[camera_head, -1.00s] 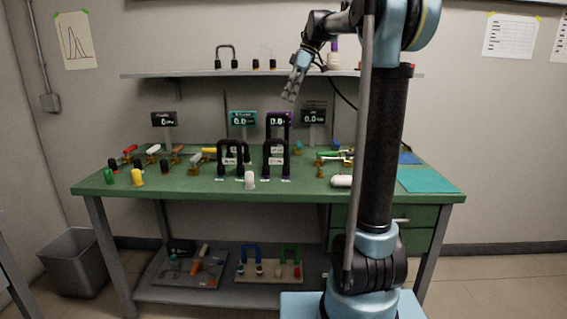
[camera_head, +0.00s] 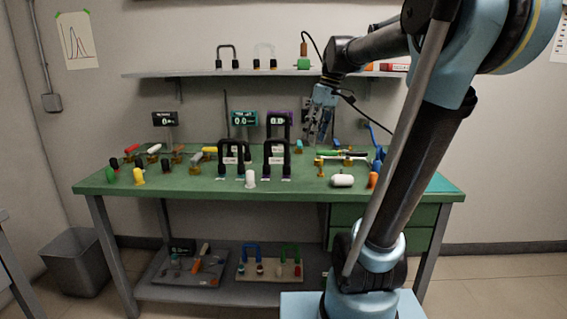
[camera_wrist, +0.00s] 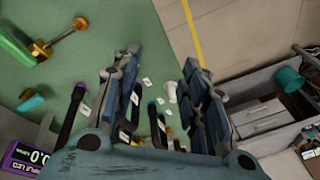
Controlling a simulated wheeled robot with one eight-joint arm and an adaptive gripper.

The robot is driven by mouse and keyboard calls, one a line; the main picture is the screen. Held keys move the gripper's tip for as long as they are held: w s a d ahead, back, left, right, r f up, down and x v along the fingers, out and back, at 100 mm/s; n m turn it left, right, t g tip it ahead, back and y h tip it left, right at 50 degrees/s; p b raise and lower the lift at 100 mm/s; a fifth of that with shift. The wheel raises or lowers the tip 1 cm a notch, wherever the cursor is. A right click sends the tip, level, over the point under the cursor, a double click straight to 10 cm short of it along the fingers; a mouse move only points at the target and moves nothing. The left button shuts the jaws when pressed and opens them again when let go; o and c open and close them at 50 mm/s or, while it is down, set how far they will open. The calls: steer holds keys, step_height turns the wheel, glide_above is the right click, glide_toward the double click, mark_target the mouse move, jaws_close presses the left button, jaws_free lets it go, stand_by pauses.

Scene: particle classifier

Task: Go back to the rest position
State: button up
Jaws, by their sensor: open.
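My gripper (camera_head: 322,112) hangs from my arm above the right-middle part of the green workbench (camera_head: 320,202), a little below the wall shelf's height. In the wrist view my gripper (camera_wrist: 165,105) has its two fingers spread apart with nothing held between them. Below and beyond the fingers lie the bench top (camera_wrist: 120,25) and the floor.
Two black arches (camera_head: 277,158) stand mid-bench, with a white cylinder (camera_head: 251,178) in front. A white capsule (camera_head: 342,181) and an orange piece (camera_head: 374,180) lie to the right. The wall shelf (camera_head: 190,74) holds several items. A bin (camera_head: 72,262) stands at lower left.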

steer(key=s+d+f+m+h, duration=0.1)
steer(key=s+d+f+m, duration=0.2)
steer(key=s+f, duration=0.3)
steer(key=s+d+f+m+t+h, duration=0.1)
steer(key=s+d+f+m, duration=0.1)
steer(key=s+f, duration=0.5)
steer(key=s+d+f+m+t, duration=0.1)
steer(key=s+d+f+m, duration=0.2)
steer(key=f, duration=0.9)
steer(key=s+m, duration=0.1)
steer(key=s, duration=0.2)
steer(key=shift+s+d+f+m+h, duration=0.2)
steer(key=shift+d+f+m+h, duration=0.05)
steer(key=shift+d+m+h, duration=0.15)
steer(key=shift+a, duration=0.1)
steer(key=shift+w+f, duration=0.2)
steer(key=shift+w, duration=0.3)
